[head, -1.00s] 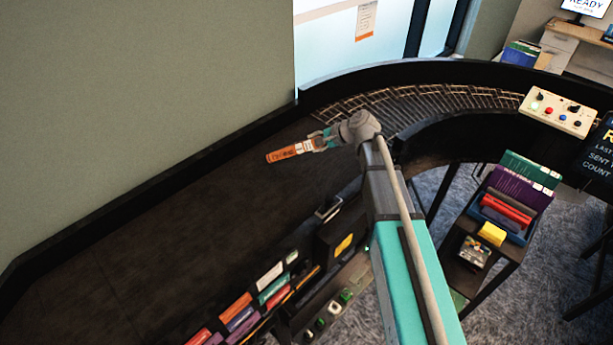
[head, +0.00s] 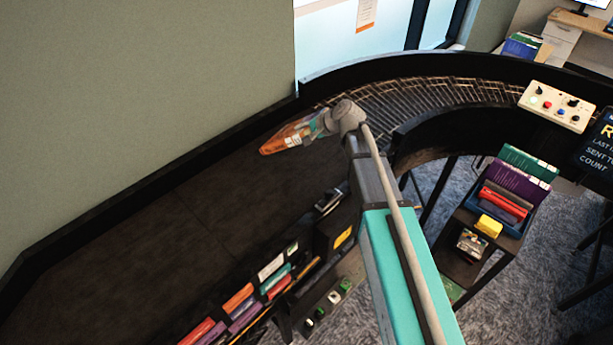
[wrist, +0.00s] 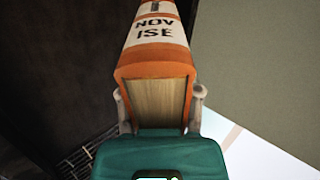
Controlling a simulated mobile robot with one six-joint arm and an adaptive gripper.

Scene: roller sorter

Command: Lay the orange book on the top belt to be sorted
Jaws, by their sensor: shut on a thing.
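The orange book (head: 285,137) is held in my gripper (head: 318,124) above the dark top belt (head: 190,215). In the wrist view the orange book (wrist: 155,75) shows its spine with white bands and dark lettering, and its page edges face the camera. My gripper (wrist: 157,115) is shut on it, with one finger on each side. In the head view the book points left and looks tilted. The belt shows beneath it, and I see no contact between them. The book's far end is cut off in the wrist view.
A curved roller section (head: 420,98) joins the belt at the right. A dark raised rim and a grey-green wall (head: 140,90) border the belt. Several books (head: 240,297) stand along its near side. A control box (head: 556,106) is at the right. The belt's left part is clear.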

